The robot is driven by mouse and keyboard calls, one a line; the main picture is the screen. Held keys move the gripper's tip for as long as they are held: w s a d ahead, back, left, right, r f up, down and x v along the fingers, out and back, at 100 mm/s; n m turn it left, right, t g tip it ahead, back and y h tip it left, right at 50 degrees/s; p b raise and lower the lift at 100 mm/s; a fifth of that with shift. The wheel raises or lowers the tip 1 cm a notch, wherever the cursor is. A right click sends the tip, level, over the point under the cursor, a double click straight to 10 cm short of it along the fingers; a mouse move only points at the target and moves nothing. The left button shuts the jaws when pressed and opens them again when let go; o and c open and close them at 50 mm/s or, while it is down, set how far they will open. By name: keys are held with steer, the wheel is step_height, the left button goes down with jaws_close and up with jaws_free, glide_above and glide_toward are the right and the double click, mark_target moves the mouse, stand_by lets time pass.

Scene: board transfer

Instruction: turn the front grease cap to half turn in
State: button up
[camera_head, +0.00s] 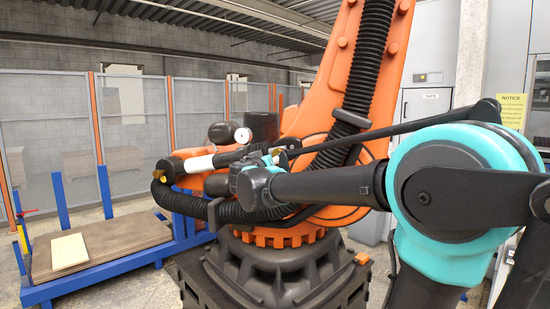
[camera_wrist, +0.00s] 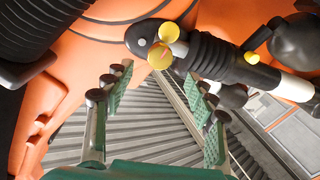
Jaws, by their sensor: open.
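Two round yellow caps sit at the end of a black cylinder on the orange robot arm. The lower yellow cap (camera_wrist: 160,56) faces my wrist camera and carries a short reddish mark; the upper yellow cap (camera_wrist: 170,32) is right beside it. I cannot tell which is called the front grease cap. In the head view small brass-yellow caps (camera_head: 162,166) show at the left end of the cylinder. My gripper (camera_wrist: 160,82) is open and empty, its green-padded fingers spread. The caps appear ahead of and above the fingertips, apart from them. In the head view the fingers are not clearly visible.
The big orange robot (camera_head: 310,180) fills the middle, with a black ribbed hose (camera_head: 365,80) beside my arm. Another yellow cap (camera_wrist: 257,38) and a white cylinder (camera_wrist: 295,87) lie to the right. A blue-framed pallet (camera_head: 115,236) with a pale board (camera_head: 69,251) stands left.

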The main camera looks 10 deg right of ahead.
steer(key=shift+v, duration=1.35)
steer(key=s+d+f+g, duration=0.3)
steer(key=s+d+f, duration=0.1)
steer(key=f, duration=0.4)
steer(key=s+d+f+m+g, duration=0.1)
steer(key=s+d+f+g, duration=0.1)
steer(key=s+d+f, duration=0.45)
steer(key=s+d+f+g, duration=0.1)
steer(key=d+f+g, duration=0.2)
steer(key=f, duration=0.6)
steer(key=s+a+f+n+g+y, duration=0.1)
steer(key=s+a+f+g+y, duration=0.1)
steer(key=s+f, duration=0.7)
steer(key=s+a+f+n+g+y, duration=0.1)
steer(key=s+f+y, duration=0.4)
steer(key=s+f, duration=0.5)
steer(key=shift+a+f+g, duration=0.7)
steer(key=shift+a+f, duration=0.1)
steer(key=shift+a, duration=0.1)
